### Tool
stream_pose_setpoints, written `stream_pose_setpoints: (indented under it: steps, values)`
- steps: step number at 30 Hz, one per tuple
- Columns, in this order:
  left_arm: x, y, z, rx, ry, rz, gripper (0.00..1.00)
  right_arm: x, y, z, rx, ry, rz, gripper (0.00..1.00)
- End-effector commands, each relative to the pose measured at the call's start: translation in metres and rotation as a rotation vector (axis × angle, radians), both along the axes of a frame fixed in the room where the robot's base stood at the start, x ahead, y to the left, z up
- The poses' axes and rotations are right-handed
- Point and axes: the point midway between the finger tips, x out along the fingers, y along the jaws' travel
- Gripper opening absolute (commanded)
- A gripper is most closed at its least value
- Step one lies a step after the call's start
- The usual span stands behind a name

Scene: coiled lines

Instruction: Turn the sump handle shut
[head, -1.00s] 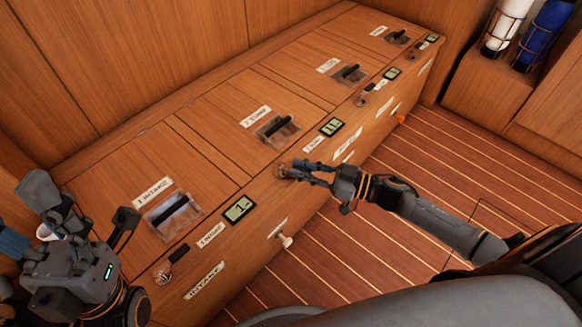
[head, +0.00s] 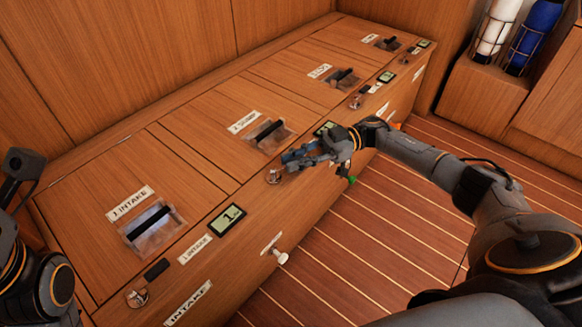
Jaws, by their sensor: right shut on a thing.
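My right gripper (head: 292,158) reaches in from the right over the bench front, at the second station. Its fingers are shut on the sump handle, which they mostly hide. The handle's metal fitting (head: 273,177) shows just below the fingertips. The label (head: 243,122) above this station starts with a 2; its word is blurred. A small display (head: 325,128) beside the station is partly covered by my gripper. Parts of my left arm and a dark piece of my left gripper (head: 22,165) show at the left edge; its jaws cannot be made out.
The intake handle (head: 156,270) is at the near station, beside a display (head: 227,219) reading 1. Farther stations have another handle (head: 364,89) and recessed hatch grips (head: 342,78). A white knob (head: 281,257) sticks out of the bench front.

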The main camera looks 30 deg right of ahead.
Motion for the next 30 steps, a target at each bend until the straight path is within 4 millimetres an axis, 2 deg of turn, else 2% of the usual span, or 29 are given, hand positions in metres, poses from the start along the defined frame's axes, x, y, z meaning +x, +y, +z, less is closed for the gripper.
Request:
stream_pose_setpoints:
  steps: [18,19,22,30]
  values:
    - [-0.0031,-0.0008,0.0033,0.002,-0.021,0.002,0.63,0.0009,-0.0033,0.0003,0.000,0.000,0.031,0.00]
    - [-0.0031,-0.0008,0.0033,0.002,-0.020,0.001,0.63,0.0009,-0.0033,0.0003,0.000,0.000,0.031,0.22]
    - [-0.0031,-0.0009,0.0032,0.002,-0.020,0.001,0.63,0.0008,-0.0032,0.0002,0.000,0.000,0.031,0.41]
    - [-0.0037,-0.0004,0.0032,0.001,-0.023,0.001,0.63,0.0004,-0.0033,0.0000,0.000,0.000,0.032,0.41]
